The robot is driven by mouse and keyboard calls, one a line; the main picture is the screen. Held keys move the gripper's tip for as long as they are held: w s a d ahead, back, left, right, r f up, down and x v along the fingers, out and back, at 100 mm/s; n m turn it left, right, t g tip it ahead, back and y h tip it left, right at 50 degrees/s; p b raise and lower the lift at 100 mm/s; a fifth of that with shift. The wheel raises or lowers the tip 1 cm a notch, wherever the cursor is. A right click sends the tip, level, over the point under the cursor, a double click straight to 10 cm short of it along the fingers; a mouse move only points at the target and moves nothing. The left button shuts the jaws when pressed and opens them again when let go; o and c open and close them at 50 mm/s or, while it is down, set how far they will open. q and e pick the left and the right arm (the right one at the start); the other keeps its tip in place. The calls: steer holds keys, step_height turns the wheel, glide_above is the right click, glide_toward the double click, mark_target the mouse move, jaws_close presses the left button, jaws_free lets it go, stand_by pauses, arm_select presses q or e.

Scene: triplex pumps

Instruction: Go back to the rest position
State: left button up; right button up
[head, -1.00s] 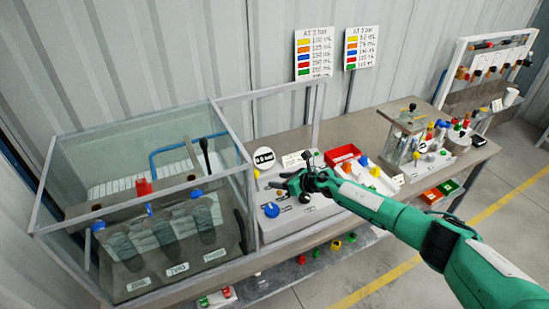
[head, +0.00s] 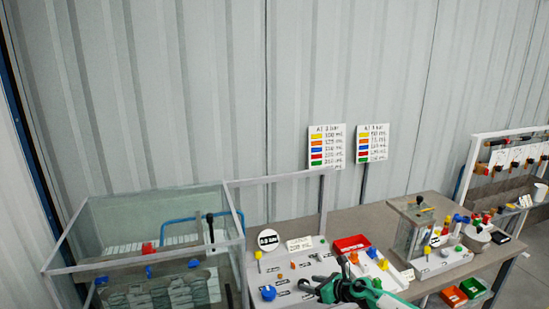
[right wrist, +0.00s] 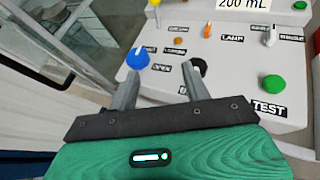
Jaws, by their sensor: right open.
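My right gripper (head: 332,283) shows at the bottom of the head view, in front of the control panel (head: 285,285). In the right wrist view my right gripper (right wrist: 157,85) has its two grey fingers apart with nothing between them. Beyond the fingertips are a blue knob (right wrist: 137,58) and a black knob (right wrist: 198,66) on the white panel. A green button (right wrist: 272,84) marked TEST is to the right. My left gripper is not in view.
A glass tank (head: 140,235) stands at the left. A red bin (head: 350,243), a clear box with a grey lid (head: 418,212) and a rack (head: 510,150) stand to the right. Two sign boards (head: 327,147) stand behind the bench.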

steer(key=s+d+f+m+h+b, duration=0.25)
steer(key=s+f+m, duration=0.55)
steer(key=f, duration=0.5)
steer(key=s+d+f+m+h+b, duration=0.25)
steer(key=s+f+m, duration=0.6)
steer(key=f, duration=0.55)
steer(key=s+d+f+m+h+b, duration=0.15)
steer(key=s+d+f+m, duration=0.25)
steer(key=s+f+m, duration=0.65)
steer(key=s+d+f+m+g+h+b, duration=0.3)
steer(key=s+f+m, duration=0.4)
steer(key=s+f, duration=0.95)
steer(key=s+d+f+m+g+b, duration=0.1)
steer(key=s+f+m+g, duration=0.1)
steer(key=s, duration=1.1)
steer(key=s+d+f+m+g+b, duration=0.1)
steer(key=s+f+m, duration=0.4)
steer(key=s, duration=0.9)
steer(key=shift+s+f+m+g, duration=0.3)
steer(key=shift+m+g, duration=0.1)
steer(key=shift+g, duration=0.5)
steer(key=shift+w+a, duration=0.1)
